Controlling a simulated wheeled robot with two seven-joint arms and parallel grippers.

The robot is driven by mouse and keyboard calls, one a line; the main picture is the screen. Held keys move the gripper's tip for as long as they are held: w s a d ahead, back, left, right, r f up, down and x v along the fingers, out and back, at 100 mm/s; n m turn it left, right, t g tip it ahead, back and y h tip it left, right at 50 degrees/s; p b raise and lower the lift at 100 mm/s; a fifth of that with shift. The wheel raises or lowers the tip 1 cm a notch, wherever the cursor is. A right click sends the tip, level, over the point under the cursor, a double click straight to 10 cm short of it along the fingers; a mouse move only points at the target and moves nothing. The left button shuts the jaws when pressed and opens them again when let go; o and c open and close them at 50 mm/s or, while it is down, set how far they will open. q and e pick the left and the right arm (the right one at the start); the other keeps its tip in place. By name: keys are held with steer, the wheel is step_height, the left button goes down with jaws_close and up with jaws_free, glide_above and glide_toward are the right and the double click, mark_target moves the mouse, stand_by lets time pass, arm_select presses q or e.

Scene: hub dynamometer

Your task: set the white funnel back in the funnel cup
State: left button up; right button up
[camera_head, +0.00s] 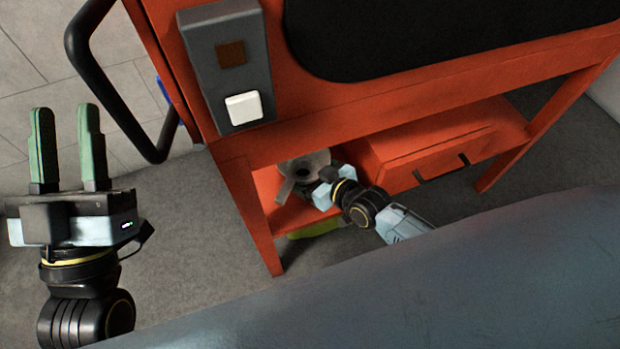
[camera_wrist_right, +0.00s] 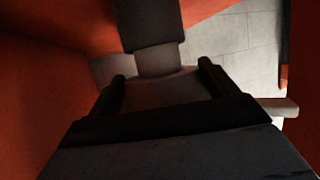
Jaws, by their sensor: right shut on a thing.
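The white funnel (camera_head: 306,164), greyish in the shade, is in the head view over the left end of the low red shelf, its round mouth and dark hole facing up. My right gripper (camera_head: 322,180) reaches in under the red bench and is shut on it. In the right wrist view a pale grey tapered part of the funnel (camera_wrist_right: 165,88) shows between the dark fingers. A dark block stands just beyond it; I cannot tell whether it is the funnel cup. My left gripper (camera_head: 67,150) is open and empty, fingers up, at the far left.
A red drawer-like box (camera_head: 430,150) takes up the shelf's right part. The bench front (camera_head: 350,105) overhangs the right gripper. A grey switch box (camera_head: 225,65) and a black bar handle (camera_head: 110,95) are at the left. A yellow-green object (camera_head: 316,230) lies below the shelf.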

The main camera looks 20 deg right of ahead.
step_height(320, 180, down, 2)
steer(key=shift+f+b, duration=0.1)
steer(key=shift+b, duration=0.35)
arm_select(q)
steer(key=shift+s+a+r+t+h, duration=0.15)
steer(key=shift+s+r+t, duration=0.1)
steer(key=shift+s+t, duration=0.3)
steer(key=shift+s+a+r+t+h, duration=0.15)
steer(key=shift+s+r+t, duration=0.15)
steer(key=shift+t, duration=0.35)
arm_select(e)
steer(key=shift+f, duration=0.1)
